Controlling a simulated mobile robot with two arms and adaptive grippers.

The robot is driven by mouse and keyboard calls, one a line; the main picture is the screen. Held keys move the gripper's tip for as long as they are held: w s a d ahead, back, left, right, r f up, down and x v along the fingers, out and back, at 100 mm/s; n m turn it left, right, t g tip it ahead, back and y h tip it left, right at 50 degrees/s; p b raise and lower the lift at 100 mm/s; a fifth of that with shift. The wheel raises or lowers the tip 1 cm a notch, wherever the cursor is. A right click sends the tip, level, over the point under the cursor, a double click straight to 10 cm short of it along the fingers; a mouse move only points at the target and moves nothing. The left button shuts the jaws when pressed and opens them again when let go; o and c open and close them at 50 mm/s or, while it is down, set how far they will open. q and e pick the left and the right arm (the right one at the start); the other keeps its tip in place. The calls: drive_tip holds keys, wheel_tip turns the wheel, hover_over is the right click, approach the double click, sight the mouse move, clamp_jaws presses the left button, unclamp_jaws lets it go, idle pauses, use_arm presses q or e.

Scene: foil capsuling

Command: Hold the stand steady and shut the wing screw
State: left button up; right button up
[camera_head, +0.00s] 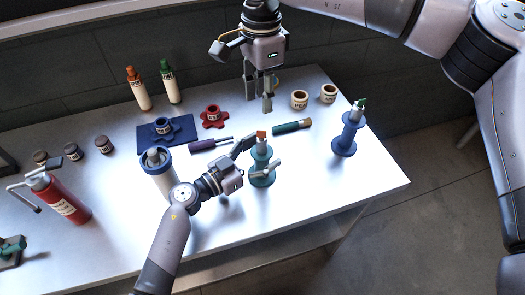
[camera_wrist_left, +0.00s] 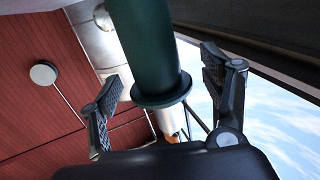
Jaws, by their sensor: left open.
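A teal stand (camera_head: 262,178) with an orange-red piece (camera_head: 261,134) at its top stands upright near the table's front edge. My left gripper (camera_head: 256,158) is open around it. In the left wrist view the dark green stand (camera_wrist_left: 150,45), with its flange, lies between the spread fingers of my left gripper (camera_wrist_left: 160,82), with a gap on each side. My right gripper (camera_head: 259,103) points down behind this stand, its fingers apart and empty. A blue stand (camera_head: 344,137) with a green top is upright at the right. I cannot make out a wing screw clearly.
A purple-handled tool (camera_head: 203,145) and a teal-handled tool (camera_head: 288,128) lie near the grippers. The table's (camera_head: 365,185) front right is clear.

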use_arm(q)
drive_tip(key=shift+w+d, duration=0.15)
drive_tip(key=shift+c, duration=0.6)
clamp_jaws()
idle(0.4)
idle(0.9)
